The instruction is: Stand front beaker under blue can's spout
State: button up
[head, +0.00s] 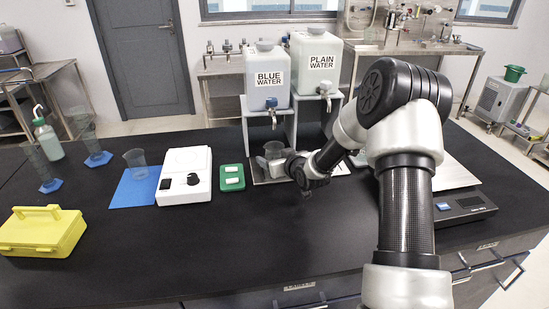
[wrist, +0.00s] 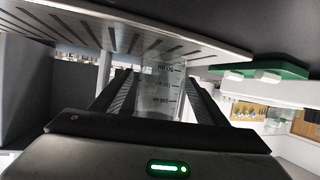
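The blue can (head: 271,78), a pale container labelled BLUE WATER, stands on a raised stand with its spout (head: 272,112) facing front. A clear beaker (head: 273,150) is below that spout, by the slotted metal drip tray (head: 261,177). My gripper (head: 289,162) is at the beaker, from the right. In the wrist view the scene is inverted; the graduated beaker (wrist: 160,90) lies between the two fingers, which appear shut on it. Its base is close to the tray (wrist: 120,30); I cannot tell if it touches. Another clear beaker (head: 135,160) stands on a blue mat (head: 132,191).
A PLAIN WATER can (head: 317,65) stands right of the blue one. A green scale-like pad (head: 232,178) and a white hotplate (head: 185,177) are left of the tray. A yellow case (head: 42,231) is far left. The front middle of the black bench is clear.

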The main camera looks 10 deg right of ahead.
jog(key=shift+s+r, duration=0.15)
jog(key=shift+r, duration=0.15)
jog(key=v, duration=1.1)
jog(key=shift+s+p, duration=0.25)
jog(key=shift+p, duration=0.1)
